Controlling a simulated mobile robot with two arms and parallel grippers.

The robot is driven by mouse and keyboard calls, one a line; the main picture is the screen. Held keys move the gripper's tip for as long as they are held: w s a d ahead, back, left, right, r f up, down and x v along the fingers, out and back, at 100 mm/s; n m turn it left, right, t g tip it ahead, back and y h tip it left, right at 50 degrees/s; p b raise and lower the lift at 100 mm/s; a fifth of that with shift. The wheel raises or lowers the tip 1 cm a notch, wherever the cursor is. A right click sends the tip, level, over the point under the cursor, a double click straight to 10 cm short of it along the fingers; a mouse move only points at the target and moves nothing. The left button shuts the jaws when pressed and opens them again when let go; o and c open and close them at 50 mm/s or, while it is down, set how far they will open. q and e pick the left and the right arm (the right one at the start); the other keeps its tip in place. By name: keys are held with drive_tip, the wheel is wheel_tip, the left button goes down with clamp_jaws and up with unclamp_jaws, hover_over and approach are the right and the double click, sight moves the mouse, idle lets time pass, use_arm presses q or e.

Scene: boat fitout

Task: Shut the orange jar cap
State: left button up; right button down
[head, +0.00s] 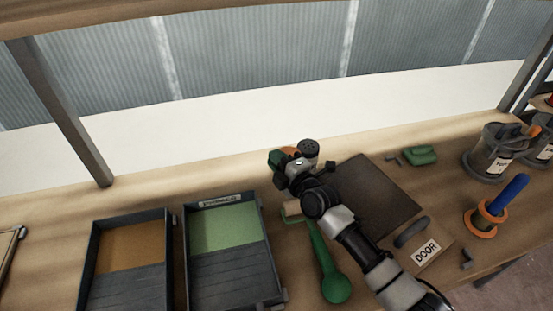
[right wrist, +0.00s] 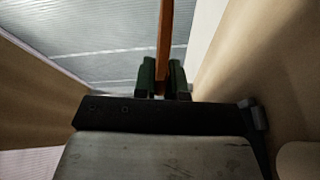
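My right gripper (head: 283,158) is over the back middle of the bench, its green fingers at the far end of the black and grey arm. In the right wrist view, its two green fingertips (right wrist: 162,78) sit close on both sides of a thin orange piece (right wrist: 165,40), seen edge-on. It looks like the orange jar cap, and the fingers appear shut on it. In the head view only a bit of orange (head: 291,151) shows at the fingers. No jar is visible under it. My left gripper is not in view.
Clear jars (head: 491,152) stand at the right, one near an orange piece.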

drive_tip(key=shift+r, duration=0.1)
idle(0.3)
drive_tip(key=shift+w+d+r+m+p, duration=0.15)
drive_tip(key=shift+r+m+p, duration=0.15)
drive_tip(key=shift+r+m, duration=0.35)
drive_tip(key=shift+d+r+m+p, duration=0.1)
drive_tip(key=shift+r+m+p, duration=0.2)
drive_tip(key=shift+m, duration=0.65)
drive_tip(key=shift+w+d+r+m, duration=0.25)
drive_tip(key=shift+r+m, duration=0.25)
drive_tip(key=shift+m, duration=0.45)
drive_tip(key=shift+w+d+r+m, duration=0.15)
drive_tip(key=shift+d+r+m, duration=0.25)
drive_tip(key=shift+m, duration=0.55)
drive_tip(key=shift+r, duration=0.15)
drive_tip(key=c, duration=1.2)
unclamp_jaws()
drive_tip(key=v, duration=1)
drive_tip(key=shift+s+d+b, duration=0.2)
drive_tip(key=shift+s+b, duration=0.1)
drive_tip(key=shift+s, duration=0.05)
